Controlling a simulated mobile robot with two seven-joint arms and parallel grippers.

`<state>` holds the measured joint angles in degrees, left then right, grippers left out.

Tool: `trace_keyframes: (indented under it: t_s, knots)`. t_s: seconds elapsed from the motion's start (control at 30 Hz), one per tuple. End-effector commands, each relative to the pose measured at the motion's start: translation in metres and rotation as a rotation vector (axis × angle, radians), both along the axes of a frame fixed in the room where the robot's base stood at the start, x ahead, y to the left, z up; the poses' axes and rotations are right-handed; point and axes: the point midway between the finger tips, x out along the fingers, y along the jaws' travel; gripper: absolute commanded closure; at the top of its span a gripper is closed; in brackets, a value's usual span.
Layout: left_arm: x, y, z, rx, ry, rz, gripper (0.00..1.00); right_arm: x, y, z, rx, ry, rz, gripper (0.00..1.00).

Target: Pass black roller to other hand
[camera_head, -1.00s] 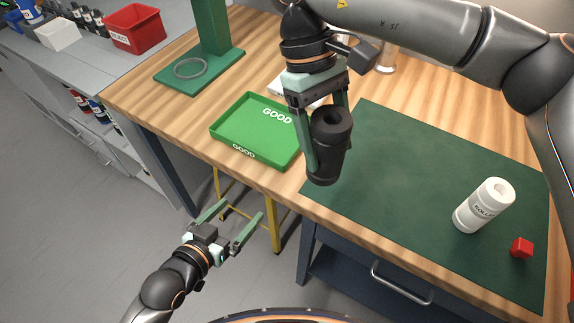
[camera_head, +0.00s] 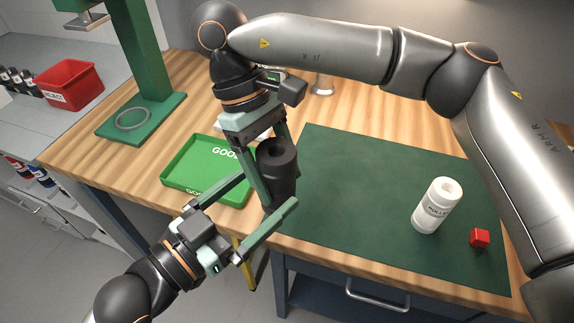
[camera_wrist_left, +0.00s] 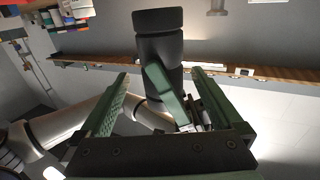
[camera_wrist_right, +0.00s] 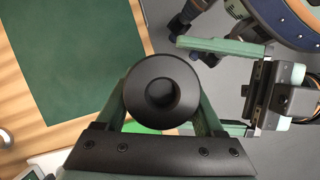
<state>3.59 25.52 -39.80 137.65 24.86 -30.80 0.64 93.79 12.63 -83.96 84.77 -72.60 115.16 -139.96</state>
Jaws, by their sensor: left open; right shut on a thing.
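The black roller (camera_head: 281,172) is a dark cylinder with a hollow end. My right gripper (camera_head: 268,175) is shut on it and holds it upright above the table's front edge. In the right wrist view the roller's (camera_wrist_right: 180,72) round open end sits between the fingers. My left gripper (camera_head: 268,203) is open, its fingers pointing at the roller's lower part from the lower left. In the left wrist view the roller (camera_wrist_left: 160,45) stands ahead, between the open fingers (camera_wrist_left: 160,90). I cannot tell whether the left fingers touch it.
A green tray (camera_head: 178,182) marked GOOD lies behind the grippers. A green stand (camera_head: 150,110) with a ring is at the back left.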

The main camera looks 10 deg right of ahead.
Motion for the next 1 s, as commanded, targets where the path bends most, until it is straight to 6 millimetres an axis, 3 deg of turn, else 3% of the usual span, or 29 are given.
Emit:
trace_keyframes:
  t_s: [0.2, 0.4, 0.87, 1.0]
  knots:
    - [0.023, -0.034, 0.001, -0.002, -0.002, 0.000, 0.00, 0.000, 0.000, 0.001, 0.000, 0.000, 0.000, 1.00]
    - [0.038, -0.055, 0.001, -0.001, -0.001, 0.000, 0.00, 0.000, 0.000, 0.000, 0.000, 0.000, 0.000, 1.00]
    - [0.044, -0.064, 0.000, 0.001, 0.000, 0.000, 0.00, 0.000, 0.000, 0.000, 0.001, -0.001, 0.000, 1.00]
    - [0.044, -0.064, 0.000, 0.001, 0.000, 0.000, 0.16, 0.000, 0.000, 0.000, 0.001, -0.001, 0.000, 1.00]
